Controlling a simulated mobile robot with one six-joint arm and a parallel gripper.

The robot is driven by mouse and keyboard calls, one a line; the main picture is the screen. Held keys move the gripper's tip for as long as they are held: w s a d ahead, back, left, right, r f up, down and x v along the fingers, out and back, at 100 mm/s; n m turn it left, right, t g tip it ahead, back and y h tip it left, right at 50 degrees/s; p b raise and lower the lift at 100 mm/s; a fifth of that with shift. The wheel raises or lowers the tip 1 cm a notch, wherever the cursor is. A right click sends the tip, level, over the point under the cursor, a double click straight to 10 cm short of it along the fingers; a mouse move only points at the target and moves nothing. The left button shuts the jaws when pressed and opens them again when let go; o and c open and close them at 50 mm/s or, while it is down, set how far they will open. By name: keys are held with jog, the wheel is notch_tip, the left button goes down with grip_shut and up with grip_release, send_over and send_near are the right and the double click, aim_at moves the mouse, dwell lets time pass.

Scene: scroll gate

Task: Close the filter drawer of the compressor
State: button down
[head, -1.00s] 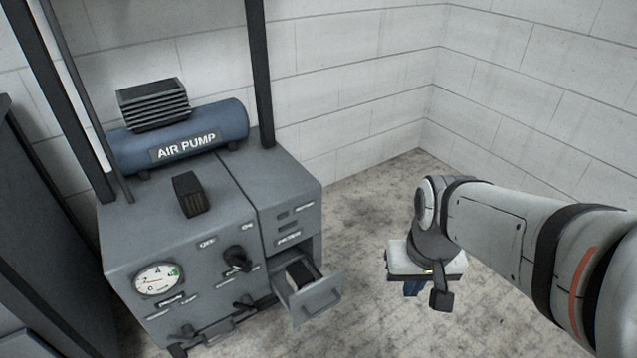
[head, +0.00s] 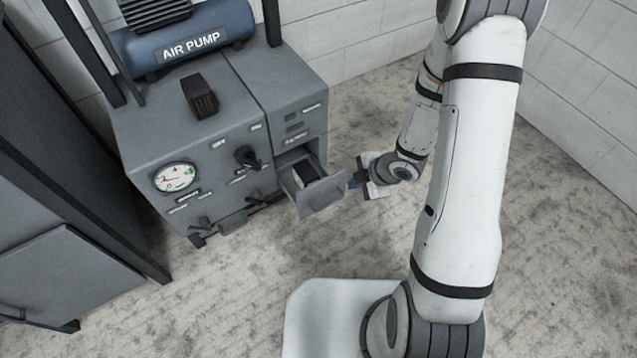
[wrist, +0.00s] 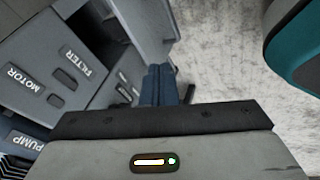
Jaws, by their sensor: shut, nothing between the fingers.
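The compressor (head: 185,135) is a grey cabinet with a blue tank marked AIR PUMP on top. Its filter drawer (head: 322,197) is pulled out at the lower right of the front, with a dark filter block (head: 306,171) inside. In the wrist view the drawer's side (wrist: 145,28) shows at the top, beside the FILTER label. My gripper (head: 354,180) is just right of the drawer front in the head view. Its blue fingers (wrist: 158,84) are together and empty in the wrist view. I cannot tell whether they touch the drawer.
A loose dark block (head: 199,97) sits on the cabinet top. A gauge (head: 175,178) and a black knob (head: 247,158) are on the front. A dark grey cabinet (head: 70,270) stands at the left. The floor in front of the compressor is clear.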

jog(key=s+a+f+n+g+y, duration=0.1)
jog(key=s+a+f+n+y, duration=0.1)
jog(key=a, duration=0.1)
jog(key=b, duration=0.5)
send_near(307, 195)
jog(key=x, duration=0.4)
jog(key=shift+w+a+f, duration=0.1)
jog(key=shift+a+f, duration=0.15)
jog(key=shift+a, duration=0.05)
jog(key=shift+d, duration=0.1)
